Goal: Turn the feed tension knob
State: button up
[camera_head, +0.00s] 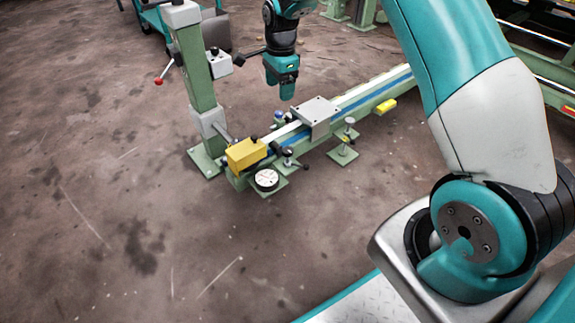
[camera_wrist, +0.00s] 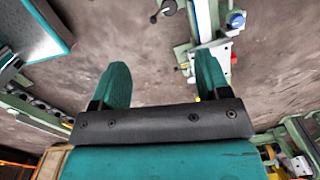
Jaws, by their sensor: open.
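I cannot tell for sure which part is the feed tension knob. A round white-faced dial (camera_head: 266,178) sits low at the near end of a green rail (camera_head: 375,95). A small blue knob (camera_head: 278,115) shows by the rail behind the yellow box (camera_head: 246,153). In the wrist view, a blue knob (camera_wrist: 237,20) is above a pale box with a red part (camera_wrist: 233,60). My gripper (camera_head: 287,94) points down in the air above the rail, touching nothing. In the wrist view its fingers (camera_wrist: 163,75) are apart with bare floor between them.
A green post (camera_head: 194,80) with a red-tipped lever (camera_head: 160,81) and a pale control box (camera_head: 219,63) stands left of my gripper. A grey block (camera_head: 318,112) sits on the rail. Small stands (camera_head: 343,153) are beside it. The floor at left is clear.

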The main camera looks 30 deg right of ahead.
aim_at(288, 150)
jog(key=d+f+m+b, duration=0.1)
jog(key=f+b, duration=0.3)
jog(key=f, duration=0.5)
jog(key=w+d+f+m+b, duration=0.1)
jog(key=f+b, duration=0.3)
jog(key=f, duration=0.5)
jog(key=w+d+f+m+b, duration=0.1)
jog(key=f+b, duration=0.3)
jog(key=f, duration=0.5)
jog(key=shift+d, duration=0.25)
jog(key=c, duration=0.9)
